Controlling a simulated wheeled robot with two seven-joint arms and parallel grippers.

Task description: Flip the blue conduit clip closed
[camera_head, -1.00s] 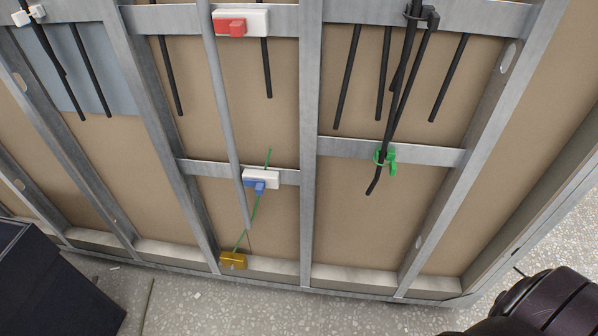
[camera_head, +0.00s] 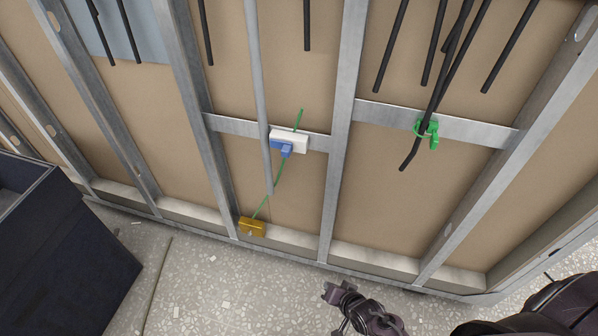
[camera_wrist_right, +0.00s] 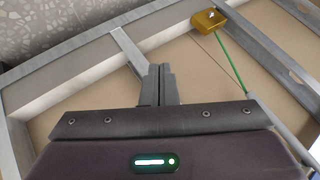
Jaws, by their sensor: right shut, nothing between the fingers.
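The blue clip (camera_head: 281,148) sits on a white block (camera_head: 297,139) on a metal crossbar of the wall frame. Its blue part juts from the block's lower left side, beside a grey conduit (camera_head: 259,90). How far it is open cannot be told at this size. My right gripper (camera_head: 338,294) is low in front of the wall, below and right of the clip and well apart from it. The right wrist view shows its fingers (camera_wrist_right: 161,70) shut together and empty. The clip is not visible there. My left gripper is out of view.
A yellow block (camera_head: 252,227) sits at the wall's foot, with a green cable (camera_head: 265,205) rising from it; the block shows in the right wrist view (camera_wrist_right: 208,19). A green clip (camera_head: 428,133) holds black cables. A dark bin (camera_head: 60,240) stands at left.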

